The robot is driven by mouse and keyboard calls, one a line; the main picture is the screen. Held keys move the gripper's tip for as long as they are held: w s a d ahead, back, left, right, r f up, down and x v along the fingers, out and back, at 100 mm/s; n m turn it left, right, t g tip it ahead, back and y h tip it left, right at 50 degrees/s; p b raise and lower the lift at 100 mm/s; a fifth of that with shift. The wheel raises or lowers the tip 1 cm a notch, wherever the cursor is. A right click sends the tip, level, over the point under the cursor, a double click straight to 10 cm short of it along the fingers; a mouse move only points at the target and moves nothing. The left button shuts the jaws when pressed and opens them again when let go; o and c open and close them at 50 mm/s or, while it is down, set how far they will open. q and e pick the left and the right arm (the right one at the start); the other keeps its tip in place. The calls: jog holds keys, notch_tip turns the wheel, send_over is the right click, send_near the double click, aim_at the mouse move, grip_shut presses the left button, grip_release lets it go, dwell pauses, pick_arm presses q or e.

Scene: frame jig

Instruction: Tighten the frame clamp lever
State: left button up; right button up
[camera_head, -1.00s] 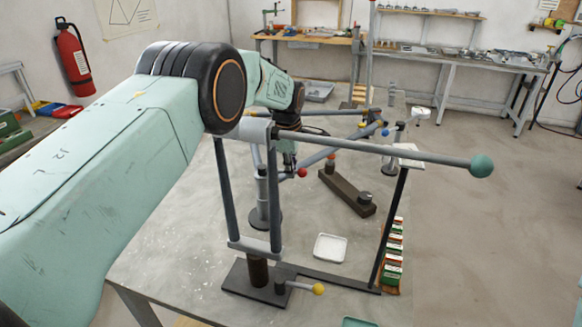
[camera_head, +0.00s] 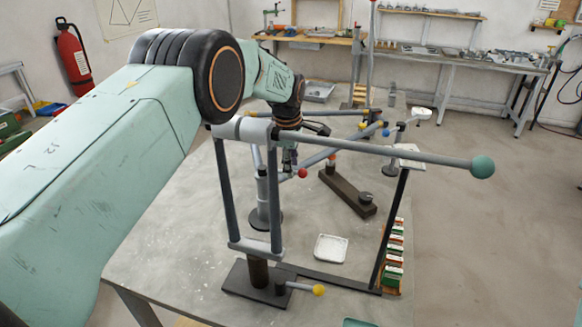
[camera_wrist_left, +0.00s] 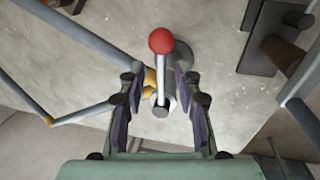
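A lever with a red ball knob (camera_head: 302,173) stands out from a grey post (camera_head: 266,195) on the bench. The fingers are apart, with visible room on both sides of the rod. In the head view my left gripper (camera_head: 289,160) is small and partly hidden behind the upright frame. A second lever with a yellow knob (camera_head: 318,290) sits on the dark base at the front. My right gripper shows in neither view.
A white tray (camera_head: 331,248), a brown block (camera_head: 345,192) and several small boxes (camera_head: 392,268) are on the bench (camera_head: 190,250).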

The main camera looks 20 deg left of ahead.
pick_arm(q)
notch_tip(320, 180, up, 10)
jog(key=s, duration=0.2)
jog(key=shift+d+r, duration=0.1)
dwell(0.3)
